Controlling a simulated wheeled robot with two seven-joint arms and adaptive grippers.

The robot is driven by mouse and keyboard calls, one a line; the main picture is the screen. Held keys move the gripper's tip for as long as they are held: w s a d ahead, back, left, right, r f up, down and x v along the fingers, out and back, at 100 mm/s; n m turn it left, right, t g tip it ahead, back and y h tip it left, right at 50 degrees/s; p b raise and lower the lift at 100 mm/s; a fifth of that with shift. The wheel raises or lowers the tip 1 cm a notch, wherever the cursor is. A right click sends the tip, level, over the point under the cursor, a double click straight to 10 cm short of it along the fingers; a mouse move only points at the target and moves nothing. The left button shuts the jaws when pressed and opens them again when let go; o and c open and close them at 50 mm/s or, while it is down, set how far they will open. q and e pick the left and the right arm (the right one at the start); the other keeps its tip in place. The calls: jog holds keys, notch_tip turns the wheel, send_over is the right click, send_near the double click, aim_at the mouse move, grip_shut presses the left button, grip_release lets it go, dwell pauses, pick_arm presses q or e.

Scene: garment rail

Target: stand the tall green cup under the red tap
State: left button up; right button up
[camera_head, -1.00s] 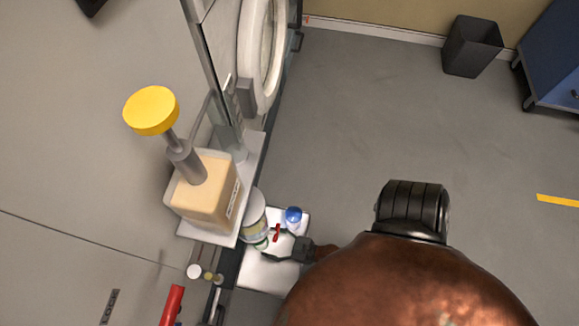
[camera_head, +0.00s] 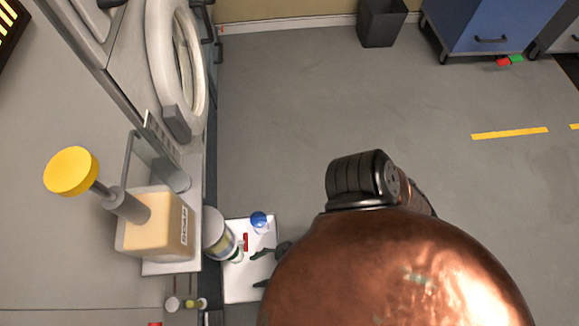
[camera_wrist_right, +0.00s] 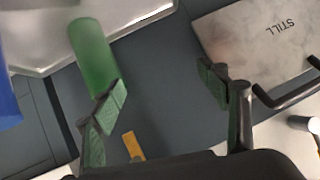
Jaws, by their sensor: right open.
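A tall green cylinder (camera_wrist_right: 93,50), which looks like the green cup, shows in the right wrist view against the edge of a pale tray. My right gripper (camera_wrist_right: 160,97) is open and empty, with green pads. The cylinder's near end is close to its left finger, and I cannot tell if they touch. In the head view my right gripper (camera_head: 262,268) is over the white tray, partly hidden by my arm. A small red piece (camera_head: 245,242) shows there; I cannot tell whether it is the red tap. My left gripper is not in view.
In the head view a blue-topped item (camera_head: 259,222) and a white jar (camera_head: 217,235) are close by the gripper. A soap dispenser (camera_head: 158,222) with a yellow knob stands left. A plate marked STILL (camera_wrist_right: 262,42) shows in the wrist view.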

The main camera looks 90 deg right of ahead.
jog(key=s+d+r+g, duration=0.2)
jog(key=s+r+g, duration=0.1)
jog(key=s, duration=0.3)
jog(key=s+d+r+g+h, duration=0.1)
jog(key=s+d+r+g, duration=0.2)
jog(key=s, duration=0.3)
jog(key=shift+s+d+r+m+g, duration=0.2)
jog(key=shift+d+r+m+g, duration=0.1)
jog(key=shift+r+g, duration=0.35)
